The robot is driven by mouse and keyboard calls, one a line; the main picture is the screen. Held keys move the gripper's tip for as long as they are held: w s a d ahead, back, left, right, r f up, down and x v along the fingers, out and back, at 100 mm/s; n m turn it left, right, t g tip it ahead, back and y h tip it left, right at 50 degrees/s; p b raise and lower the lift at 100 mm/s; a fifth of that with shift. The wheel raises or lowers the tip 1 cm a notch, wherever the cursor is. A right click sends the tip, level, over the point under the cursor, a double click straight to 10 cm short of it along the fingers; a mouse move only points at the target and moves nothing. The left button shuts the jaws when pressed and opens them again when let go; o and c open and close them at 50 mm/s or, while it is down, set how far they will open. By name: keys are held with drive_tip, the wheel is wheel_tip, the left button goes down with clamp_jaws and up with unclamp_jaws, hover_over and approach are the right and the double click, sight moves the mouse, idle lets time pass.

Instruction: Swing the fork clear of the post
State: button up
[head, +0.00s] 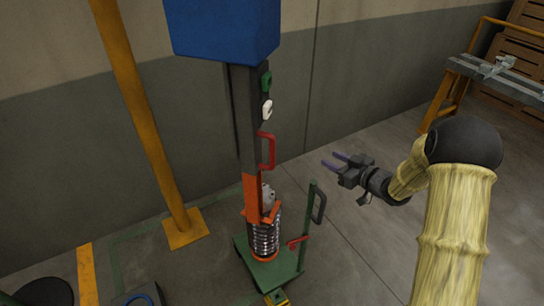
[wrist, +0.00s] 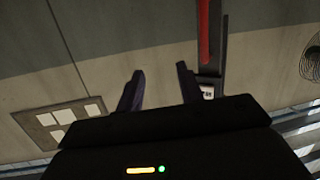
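The dark post (head: 248,120) stands upright on a green base (head: 275,268), under a blue box (head: 222,28). A red D-shaped handle (head: 267,150) sticks out from its right side. Lower down, an orange part (head: 251,192) lies along the post and reaches the top of a ribbed silvery cylinder (head: 264,238); I cannot tell for sure whether it is the fork. My gripper (head: 334,161) is right of the post, apart from it, with its fingers pointing left. In the wrist view its fingers (wrist: 160,70) are spread with nothing between; a red bar (wrist: 204,30) shows beyond them to the right.
A green upright with a dark handle (head: 319,206) and a small red lever (head: 298,241) stand right of the cylinder. A yellow pole (head: 140,100) rises at left. A grey-topped bench (head: 500,80) is at far right. Open floor lies between bench and base.

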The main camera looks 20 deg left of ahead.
drive_tip(key=s+a+f+n+g+y, duration=0.1)
drive_tip(key=g+y, duration=0.1)
drive_tip(key=s+a+f+n+g+y, duration=0.1)
drive_tip(key=s+a+f+y, duration=0.1)
drive_tip(key=shift+s+a+n+g+b, duration=0.1)
drive_tip(key=shift+a+n+g+b, duration=0.1)
drive_tip(key=shift+n+g+b, duration=0.2)
drive_tip(key=p, duration=0.3)
hover_over(272, 165)
drive_tip(key=w, duration=0.1)
drive_tip(key=shift+a, duration=0.15)
clamp_jaws()
